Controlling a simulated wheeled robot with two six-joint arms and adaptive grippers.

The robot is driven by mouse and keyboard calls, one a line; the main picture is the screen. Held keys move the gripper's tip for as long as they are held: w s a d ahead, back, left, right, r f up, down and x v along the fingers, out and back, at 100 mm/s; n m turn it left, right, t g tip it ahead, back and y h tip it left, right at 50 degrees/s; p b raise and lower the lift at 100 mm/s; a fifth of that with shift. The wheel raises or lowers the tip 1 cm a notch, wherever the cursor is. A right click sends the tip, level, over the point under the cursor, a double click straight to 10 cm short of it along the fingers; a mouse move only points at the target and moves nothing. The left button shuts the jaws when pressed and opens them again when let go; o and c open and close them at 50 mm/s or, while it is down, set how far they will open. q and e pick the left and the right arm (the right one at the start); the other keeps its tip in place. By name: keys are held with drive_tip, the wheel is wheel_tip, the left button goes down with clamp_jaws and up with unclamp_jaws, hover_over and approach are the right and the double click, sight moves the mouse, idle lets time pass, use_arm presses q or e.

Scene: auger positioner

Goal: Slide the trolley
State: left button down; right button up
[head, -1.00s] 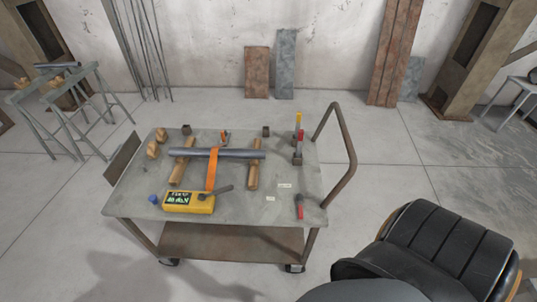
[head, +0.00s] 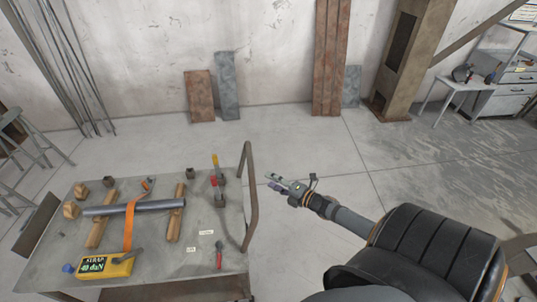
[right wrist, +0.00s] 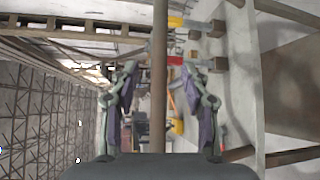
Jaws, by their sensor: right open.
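The trolley (head: 145,255) stands at lower left in the head view. Its grey top carries tools and a pipe, and its bent brown handle (head: 251,190) rises at its right end. My right gripper (head: 272,181) is open just right of the handle, pointing left toward it, with a small gap seen between them. In the right wrist view the handle bar (right wrist: 160,70) runs upright in the picture between the two spread fingers (right wrist: 162,92). The bar's depth relative to the fingertips is hard to tell. My left gripper is not in view.
On the trolley lie a grey pipe (head: 150,206) on wooden blocks, an orange strap (head: 129,225), a yellow strap gauge (head: 105,265) and red-handled tools. Boards (head: 199,95) lean on the back wall. A side table (head: 470,85) stands far right. Floor right of the trolley is clear.

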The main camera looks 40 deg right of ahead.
sight(253, 171)
drive_tip(key=b+x, duration=0.5)
drive_tip(key=x, duration=0.1)
drive_tip(key=b+x, duration=0.3)
drive_tip(key=shift+w+a+r+b, duration=0.25)
drive_tip(key=shift+w+a+b, duration=0.05)
drive_tip(key=shift+w+a+f, duration=0.15)
drive_tip(key=shift+w+f, duration=0.15)
drive_tip(key=shift+w, duration=0.15)
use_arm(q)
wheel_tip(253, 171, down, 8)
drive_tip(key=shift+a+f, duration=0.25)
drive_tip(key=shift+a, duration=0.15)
use_arm(e)
drive_tip(key=shift+a+f, duration=0.1)
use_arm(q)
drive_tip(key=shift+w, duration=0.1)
use_arm(e)
clamp_jaws()
